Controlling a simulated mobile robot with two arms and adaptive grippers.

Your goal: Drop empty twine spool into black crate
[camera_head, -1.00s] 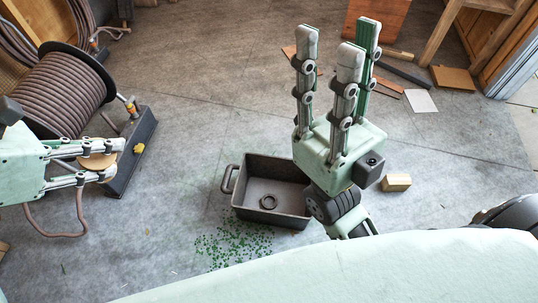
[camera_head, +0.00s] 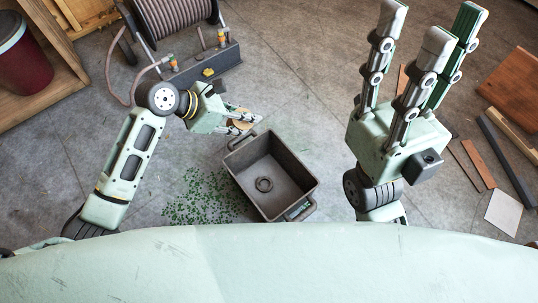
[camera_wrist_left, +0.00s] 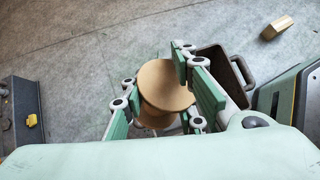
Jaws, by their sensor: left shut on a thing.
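The empty twine spool (camera_wrist_left: 165,88) is tan with a round flange, and sits between the fingers of my left gripper (camera_wrist_left: 160,92) in the left wrist view. In the head view my left gripper (camera_head: 240,121) is shut on the spool, close to the far left corner of the black crate (camera_head: 274,160). The crate stands on the floor, open at the top, with a dark ring lying in it. It also shows partly behind the fingers in the left wrist view (camera_wrist_left: 239,87). My right gripper (camera_head: 415,70) points up, right of the crate, fingers apart and empty.
Green pellets (camera_head: 203,197) are scattered on the floor left of the crate. A hose reel (camera_head: 172,18) stands at the back left. A dark red pot (camera_head: 22,58) is on a wooden shelf at the left. Boards and a white sheet (camera_head: 503,212) lie at the right.

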